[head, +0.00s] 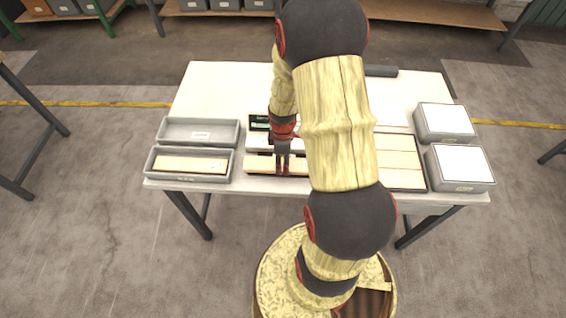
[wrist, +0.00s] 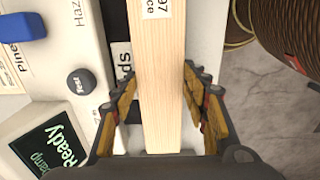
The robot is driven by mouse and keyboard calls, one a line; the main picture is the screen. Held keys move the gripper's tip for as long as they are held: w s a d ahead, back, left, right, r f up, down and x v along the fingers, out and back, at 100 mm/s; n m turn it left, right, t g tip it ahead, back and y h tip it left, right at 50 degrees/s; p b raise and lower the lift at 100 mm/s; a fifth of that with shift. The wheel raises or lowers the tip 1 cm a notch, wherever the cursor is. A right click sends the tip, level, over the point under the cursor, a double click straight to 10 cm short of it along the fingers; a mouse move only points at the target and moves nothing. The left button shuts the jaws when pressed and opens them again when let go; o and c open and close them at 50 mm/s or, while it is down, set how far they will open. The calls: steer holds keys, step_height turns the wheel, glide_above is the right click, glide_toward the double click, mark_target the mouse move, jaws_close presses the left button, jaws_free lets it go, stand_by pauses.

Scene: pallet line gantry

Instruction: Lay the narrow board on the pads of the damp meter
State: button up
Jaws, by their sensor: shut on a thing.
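A pale narrow board (head: 262,164) is held in my gripper (head: 283,172), near the table's front edge. In the wrist view the board (wrist: 160,60) runs lengthwise between the two fingers of my gripper (wrist: 160,85), with a printed label at its far end. The damp meter (head: 257,142) is a light box with a dark screen, just behind the board in the head view. In the wrist view the damp meter (wrist: 62,70) lies left of the board, with a round Test knob, a blue part and a screen reading "Damp Ready". I cannot tell whether the board touches the pads.
Two grey trays (head: 152,163) stand at the left; the front one holds a pale board (head: 190,164). Right of my arm lies a dark-edged rack of pale boards (head: 398,160). Two grey bins with white tops (head: 459,163) stand at the right. The table's back left (head: 220,90) is clear.

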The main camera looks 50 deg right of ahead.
steer(key=shift+r, duration=0.1)
steer(key=o, duration=1.2)
steer(key=shift+o, duration=0.2)
steer(key=w+a+r+m+t+p, duration=0.1)
steer(key=a+r, duration=0.2)
steer(key=r, duration=0.7)
steer(key=w+a+r+m+p, duration=0.1)
steer(key=a+r+p, duration=0.1)
steer(key=r, duration=0.8)
steer(key=s+a+r+m+t, duration=0.2)
steer(key=s+a+r+m, duration=0.1)
steer(key=a+r, duration=0.5)
steer(key=s+a+r+m+t, duration=0.2)
steer(key=s+a+r, duration=0.4)
steer(key=a+r, duration=0.3)
steer(key=shift+s+a+r+m+t, duration=0.3)
steer(key=shift+a+m, duration=0.05)
steer(key=shift+m, duration=0.25)
